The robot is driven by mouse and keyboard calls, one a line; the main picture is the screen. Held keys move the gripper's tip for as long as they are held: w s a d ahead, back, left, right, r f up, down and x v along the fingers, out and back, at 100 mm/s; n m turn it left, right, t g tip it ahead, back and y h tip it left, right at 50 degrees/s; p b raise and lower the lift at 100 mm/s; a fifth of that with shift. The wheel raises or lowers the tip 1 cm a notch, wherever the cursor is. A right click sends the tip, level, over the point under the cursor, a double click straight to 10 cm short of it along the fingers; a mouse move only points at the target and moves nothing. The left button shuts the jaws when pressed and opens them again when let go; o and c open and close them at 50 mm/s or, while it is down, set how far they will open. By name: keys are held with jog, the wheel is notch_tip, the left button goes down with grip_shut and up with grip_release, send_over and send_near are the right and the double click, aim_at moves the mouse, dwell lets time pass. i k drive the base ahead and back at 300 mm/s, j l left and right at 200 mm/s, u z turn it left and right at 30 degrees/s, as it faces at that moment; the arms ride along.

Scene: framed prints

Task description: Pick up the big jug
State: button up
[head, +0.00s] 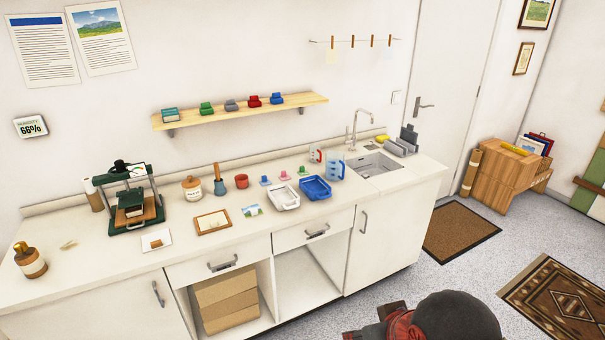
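The big jug (336,168) is a clear, bluish measuring jug standing upright on the counter, just left of the sink and behind the blue tray. A smaller clear jug (316,156) with red markings stands behind it to the left. My gripper (372,323) shows only partly at the bottom edge, beside the dark rounded part of my arm. It is in front of the cabinets, well away from both jugs. Its fingers are cut off by the frame and too unclear to tell open from shut.
A blue tray (315,188) and a white tray (284,197) sit in front of the jugs. The sink (374,164) with its tap (357,128) is to the right. A wall shelf (240,111) hangs above. The floor before the cabinets is clear near the brown mat (461,231).

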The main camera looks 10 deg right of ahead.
aim_at(335, 165)
jog(key=i+l+u, duration=0.25)
jog(key=i+l, duration=0.3)
jog(key=i+l+u, duration=0.15)
jog(key=i+l, duration=0.2)
jog(key=i+l+u, duration=0.1)
jog(key=i+l, duration=0.15)
jog(key=i+l+u, duration=0.15)
jog(key=l, duration=0.3)
jog(key=i+l+u, duration=0.15)
jog(key=i+l, duration=0.2)
jog(key=i+l+u, duration=0.1)
jog(key=l, duration=0.4)
jog(key=i+l+u, duration=0.15)
jog(key=i+l, duration=0.15)
jog(key=l, duration=0.15)
